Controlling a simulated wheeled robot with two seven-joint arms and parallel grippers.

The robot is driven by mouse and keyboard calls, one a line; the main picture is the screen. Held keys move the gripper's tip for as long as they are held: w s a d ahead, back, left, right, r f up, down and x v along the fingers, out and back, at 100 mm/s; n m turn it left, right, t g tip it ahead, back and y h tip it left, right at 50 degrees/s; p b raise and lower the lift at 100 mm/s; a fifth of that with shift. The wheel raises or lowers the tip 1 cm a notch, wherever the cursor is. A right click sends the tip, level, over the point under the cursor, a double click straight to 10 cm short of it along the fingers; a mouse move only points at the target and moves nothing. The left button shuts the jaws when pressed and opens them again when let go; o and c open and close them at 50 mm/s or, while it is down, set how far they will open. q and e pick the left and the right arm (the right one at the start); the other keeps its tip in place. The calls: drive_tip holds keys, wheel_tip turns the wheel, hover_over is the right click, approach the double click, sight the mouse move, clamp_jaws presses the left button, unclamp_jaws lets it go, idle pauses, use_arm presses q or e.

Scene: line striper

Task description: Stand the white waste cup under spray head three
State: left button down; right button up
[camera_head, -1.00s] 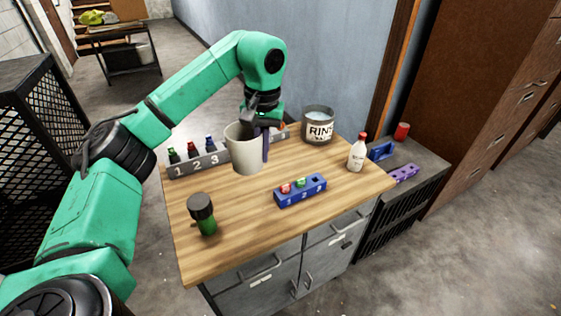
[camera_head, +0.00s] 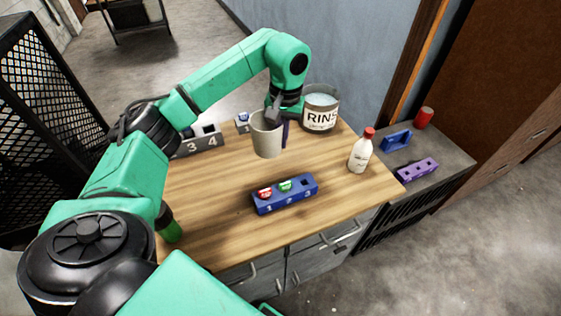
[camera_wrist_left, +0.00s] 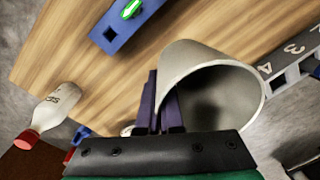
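The white waste cup (camera_head: 266,140) hangs above the wooden table, mouth up and slightly tilted. My left gripper (camera_head: 279,117) is shut on its side wall, with a purple finger on the outside. The wrist view shows the cup (camera_wrist_left: 190,62) with its open mouth toward the right, and the purple fingers (camera_wrist_left: 165,108) at its rim. A blue block (camera_head: 286,194) numbered 1, 2, 3 sits on the table. A red piece is at 1, a green piece at 2, and 3 looks empty. I cannot tell which thing is spray head three. My right gripper is out of view.
A grey rack (camera_head: 200,142) numbered 3 and 4 stands at the back, partly behind my arm. A rinse can (camera_head: 320,108) is right of the cup. A white bottle (camera_head: 360,152) with a red cap stands near the right edge. A dark green jar (camera_head: 169,225) is front left.

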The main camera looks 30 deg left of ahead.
use_arm(q)
wheel_tip(320, 180, down, 5)
drive_tip(key=shift+w+f+p, duration=0.1)
drive_tip(key=shift+w+p, duration=0.05)
drive_tip(key=shift+p, duration=0.25)
wheel_tip(320, 180, down, 4)
drive_tip(key=shift+r+p, duration=0.1)
drive_tip(key=shift+p, duration=0.35)
drive_tip(key=shift+f, duration=0.2)
drive_tip(key=shift+f+b, duration=0.2)
drive_tip(key=shift+b, duration=0.1)
drive_tip(key=c, duration=1.1)
unclamp_jaws()
drive_tip(key=shift+r, duration=0.1)
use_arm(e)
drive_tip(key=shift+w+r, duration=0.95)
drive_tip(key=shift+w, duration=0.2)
